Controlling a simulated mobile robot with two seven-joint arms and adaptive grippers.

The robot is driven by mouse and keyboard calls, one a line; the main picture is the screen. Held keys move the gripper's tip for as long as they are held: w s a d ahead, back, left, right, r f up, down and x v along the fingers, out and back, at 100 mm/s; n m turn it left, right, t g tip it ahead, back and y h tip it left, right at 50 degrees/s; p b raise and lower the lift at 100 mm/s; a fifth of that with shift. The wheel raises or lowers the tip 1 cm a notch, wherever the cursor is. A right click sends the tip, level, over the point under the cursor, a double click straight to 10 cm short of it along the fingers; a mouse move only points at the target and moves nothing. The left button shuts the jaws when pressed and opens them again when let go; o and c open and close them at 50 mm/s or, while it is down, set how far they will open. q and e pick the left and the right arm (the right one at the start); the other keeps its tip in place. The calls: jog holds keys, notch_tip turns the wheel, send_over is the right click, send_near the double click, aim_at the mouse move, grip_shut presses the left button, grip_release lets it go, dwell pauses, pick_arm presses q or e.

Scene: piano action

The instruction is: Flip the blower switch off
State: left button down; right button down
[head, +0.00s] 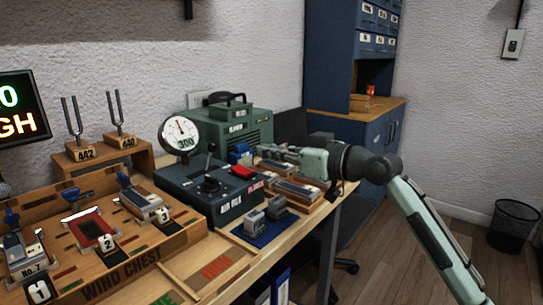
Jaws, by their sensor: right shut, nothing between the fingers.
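The blower switch looks like the red rocker (243,172) on top of a dark control box (205,190), beside a red label that is hard to read. Whether the rocker is on or off is too small to tell. My right gripper (262,152) reaches in from the right, shut and empty. Its fingertips are just behind and to the right of the rocker in the picture, close to a small blue part (240,152); I cannot tell whether they touch anything. My left gripper is not in view.
A round gauge (181,133) and a black lever (210,165) stand at the control box. A green machine (232,122) is behind. Wooden blocks (297,190) lie below my right gripper. The wind chest (150,262) with numbered slots fills the left. Grey parts sit on a blue mat (262,236).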

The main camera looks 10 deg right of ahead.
send_over(246, 173)
jog(key=shift+s+d+f, duration=0.3)
jog(key=shift+d, duration=0.05)
jog(key=f, duration=0.3)
jog(key=shift+w+a+f, duration=0.1)
jog(key=shift+w+a, duration=0.25)
jog(key=shift+w, duration=0.05)
jog(key=shift+f, duration=0.45)
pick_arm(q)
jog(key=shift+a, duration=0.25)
